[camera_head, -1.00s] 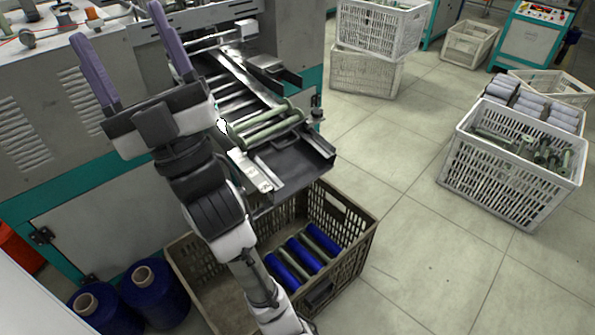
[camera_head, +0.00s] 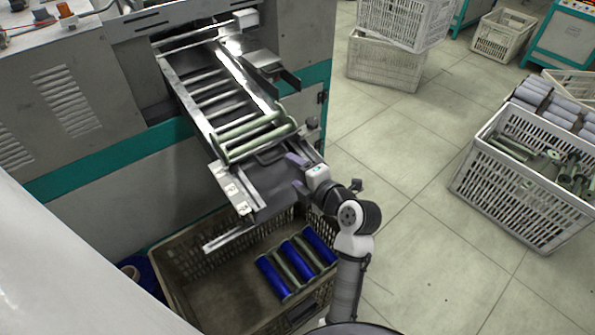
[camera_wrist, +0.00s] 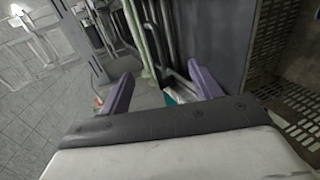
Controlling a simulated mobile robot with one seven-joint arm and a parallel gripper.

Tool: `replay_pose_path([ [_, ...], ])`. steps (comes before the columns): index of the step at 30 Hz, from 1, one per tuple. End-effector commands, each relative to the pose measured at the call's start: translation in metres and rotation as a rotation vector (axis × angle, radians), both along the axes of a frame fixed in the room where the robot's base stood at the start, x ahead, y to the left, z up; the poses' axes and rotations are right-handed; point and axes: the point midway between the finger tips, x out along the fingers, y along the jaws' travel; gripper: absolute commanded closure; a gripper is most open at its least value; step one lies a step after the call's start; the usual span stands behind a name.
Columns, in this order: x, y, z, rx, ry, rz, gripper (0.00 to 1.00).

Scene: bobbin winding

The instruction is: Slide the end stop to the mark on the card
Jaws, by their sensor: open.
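My gripper (camera_head: 293,172) is at the right side of the dark outfeed tray (camera_head: 268,200), its two purple fingers apart and pointing left over the tray. Nothing shows held between them. A thin dark loop (camera_head: 268,156), perhaps part of the end stop, lies just below the green bobbins (camera_head: 250,135); I cannot tell for sure. Pale plates (camera_head: 232,186) sit along the tray's left rail; one may be the card, but no mark is readable. In the wrist view, the open fingers of my gripper (camera_wrist: 159,72) straddle a view of green bobbins (camera_wrist: 140,40) and dark rails.
A brown crate (camera_head: 185,262) below the tray holds blue and green bobbins (camera_head: 290,262). A pale bar (camera_head: 228,240) juts out left of the tray's lower end. A white crate of bobbins (camera_head: 518,198) stands at right. The floor between is clear.

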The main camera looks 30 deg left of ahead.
Motion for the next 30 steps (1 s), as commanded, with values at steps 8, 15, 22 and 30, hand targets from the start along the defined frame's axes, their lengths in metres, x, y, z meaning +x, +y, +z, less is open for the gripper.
replay_pose_path([
  [8,0.006,0.015,-0.007,-0.005,-0.001,0.007,0.36],
  [15,0.016,0.036,-0.014,-0.004,-0.002,0.005,0.36],
  [22,0.025,0.056,-0.023,-0.004,-0.004,0.005,0.36],
  [30,0.033,0.075,-0.029,-0.003,-0.003,0.004,0.36],
])
